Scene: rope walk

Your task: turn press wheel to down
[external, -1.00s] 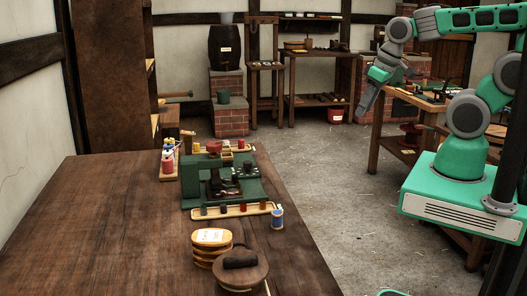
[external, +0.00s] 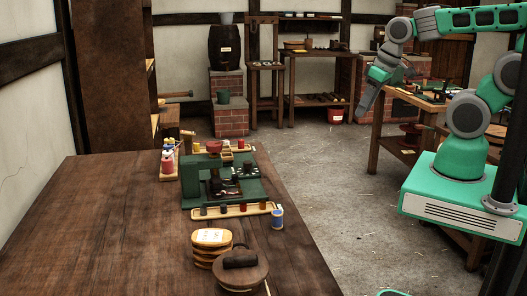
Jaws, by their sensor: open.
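A small green press (external: 250,190) stands on the far part of the long brown table (external: 120,225). I cannot read which way the wheel is set. My gripper (external: 368,103) hangs in the air at the upper right, pointing down and left. It is well apart from the press and touches nothing. Its fingers are small here, and I see nothing held in them.
A strip of coloured pots (external: 240,210), a blue spool (external: 277,218), a stack of round boxes (external: 210,247) and a lidded round pot (external: 240,275) stand in front of the press. Another tray with red spools (external: 168,165) lies left of it. Open floor (external: 335,190) lies between table and arm.

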